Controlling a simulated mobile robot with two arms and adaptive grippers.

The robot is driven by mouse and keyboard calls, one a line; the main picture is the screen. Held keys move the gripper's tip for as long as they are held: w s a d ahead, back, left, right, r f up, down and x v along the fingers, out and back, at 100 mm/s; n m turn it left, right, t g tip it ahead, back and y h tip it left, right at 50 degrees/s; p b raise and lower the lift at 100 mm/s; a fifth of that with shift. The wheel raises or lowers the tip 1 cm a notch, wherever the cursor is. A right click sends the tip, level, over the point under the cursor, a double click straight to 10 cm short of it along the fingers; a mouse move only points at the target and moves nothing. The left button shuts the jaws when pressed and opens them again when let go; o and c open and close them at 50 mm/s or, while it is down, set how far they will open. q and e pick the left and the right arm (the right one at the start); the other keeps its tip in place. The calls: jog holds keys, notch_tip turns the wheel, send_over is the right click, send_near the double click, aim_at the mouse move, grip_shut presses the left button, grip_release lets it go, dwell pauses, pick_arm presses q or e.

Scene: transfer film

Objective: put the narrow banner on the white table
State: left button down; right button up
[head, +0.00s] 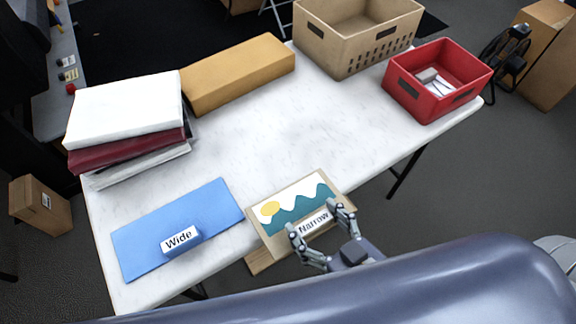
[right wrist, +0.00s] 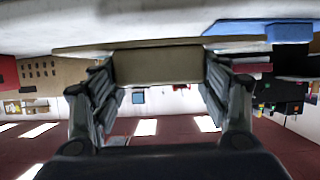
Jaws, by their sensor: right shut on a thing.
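The narrow banner (head: 292,204) is a tan board with a printed sun and white and teal waves, labelled "Narrow". It lies over the front edge of the white table (head: 310,130); I cannot tell whether it touches the top. My right gripper (head: 322,218) is shut on its near side, fingers at both sides of the label. In the right wrist view, which looks upside down, the tan banner (right wrist: 158,65) sits between the fingers (right wrist: 160,95), close to the pale tabletop (right wrist: 100,22). My left gripper is not in view.
A blue "Wide" mat (head: 205,208) lies left of the banner. Stacked binders (head: 125,108), an orange-tan box (head: 240,72), a beige crate (head: 355,45) and a red bin (head: 425,95) line the back. The table's middle is clear. A wooden strip (head: 262,262) shows below the banner's left side.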

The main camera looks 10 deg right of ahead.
aim_at(325, 205)
jog(key=w, duration=0.5)
jog(key=w+f+p, duration=0.1)
jog(key=w, duration=0.4)
jog(key=w+p, duration=0.1)
jog(key=w, duration=0.4)
jog(key=shift+w+f, duration=0.15)
jog(key=shift+w, duration=0.15)
jog(key=shift+f, duration=1.8)
jog(key=o, duration=1.1)
jog(key=v, duration=1.2)
jog(key=shift+w, duration=0.1)
